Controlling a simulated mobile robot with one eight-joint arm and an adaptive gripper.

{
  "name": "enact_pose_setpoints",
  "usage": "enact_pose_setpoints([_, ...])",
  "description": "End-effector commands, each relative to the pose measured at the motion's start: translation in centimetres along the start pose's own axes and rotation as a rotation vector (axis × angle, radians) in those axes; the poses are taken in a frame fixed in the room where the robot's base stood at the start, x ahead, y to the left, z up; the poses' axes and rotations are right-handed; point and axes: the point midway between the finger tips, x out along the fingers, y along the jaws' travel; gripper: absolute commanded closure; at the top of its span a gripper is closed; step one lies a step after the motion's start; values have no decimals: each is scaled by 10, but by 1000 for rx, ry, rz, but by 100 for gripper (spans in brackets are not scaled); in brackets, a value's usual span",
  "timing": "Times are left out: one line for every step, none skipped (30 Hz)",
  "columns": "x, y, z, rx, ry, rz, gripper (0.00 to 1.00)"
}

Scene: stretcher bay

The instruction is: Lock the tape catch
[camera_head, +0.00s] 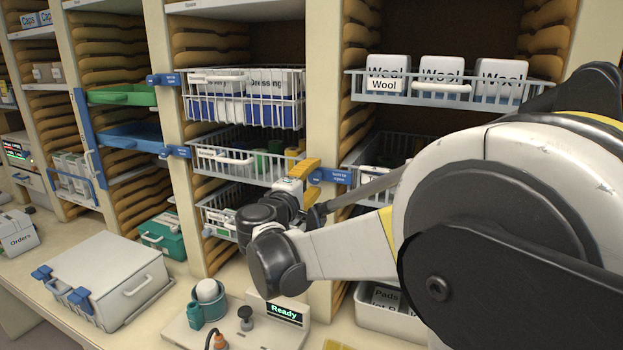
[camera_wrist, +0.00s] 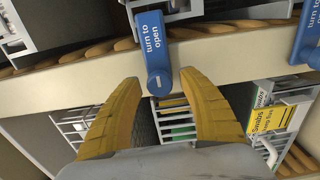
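A blue "turn to open" catch (camera_wrist: 152,42) lies across the cream post. Its round end is between the two yellow fingers of my gripper (camera_wrist: 154,92) in the wrist view. The fingers are open, with a visible gap on both sides of the catch. In the head view, my gripper (camera_head: 306,168) is at the post, and the blue catch (camera_head: 333,176) shows just right of the fingers, reaching towards the right middle wire basket (camera_head: 352,178). No tape label is readable, so I cannot tell which basket holds tape. My arm hides much of that basket.
Another blue catch (camera_wrist: 308,40) is at the wrist view's right edge. A wire basket with a yellow Swabs label (camera_wrist: 272,118) is below right there. The Wool basket (camera_head: 440,88) hangs above. A left middle basket (camera_head: 240,170) holds green and yellow rolls. The counter carries a Ready device (camera_head: 283,312).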

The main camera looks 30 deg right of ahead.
Motion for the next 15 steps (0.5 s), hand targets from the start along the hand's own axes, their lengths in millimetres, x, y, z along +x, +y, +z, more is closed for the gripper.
enact_pose_setpoints([0, 0, 0, 0, 0, 0, 49])
enact_pose_setpoints([0, 0, 0, 0, 0, 0, 49])
enact_pose_setpoints([0, 0, 0, 1, 0, 0, 49])
enact_pose_setpoints([0, 0, 0, 1, 0, 0, 49])
enact_pose_setpoints([0, 0, 0, 1, 0, 0, 49])
enact_pose_setpoints([0, 0, 0, 1, 0, 0, 49])
enact_pose_setpoints([0, 0, 0, 1, 0, 0, 49])
enact_pose_setpoints([0, 0, 0, 1, 0, 0, 49])
enact_pose_setpoints([-1, 0, 0, 1, 0, 0, 49])
enact_pose_setpoints([-3, 0, 0, 1, 0, 0, 49])
enact_pose_setpoints([-5, 0, 0, 1, 1, 0, 49])
enact_pose_setpoints([-9, 0, -1, 1, 1, 0, 49])
enact_pose_setpoints([-14, 0, -1, 1, 2, 0, 49])
enact_pose_setpoints([-18, 0, -1, 1, 3, 0, 49])
enact_pose_setpoints([-27, 0, -1, 1, 3, 0, 49])
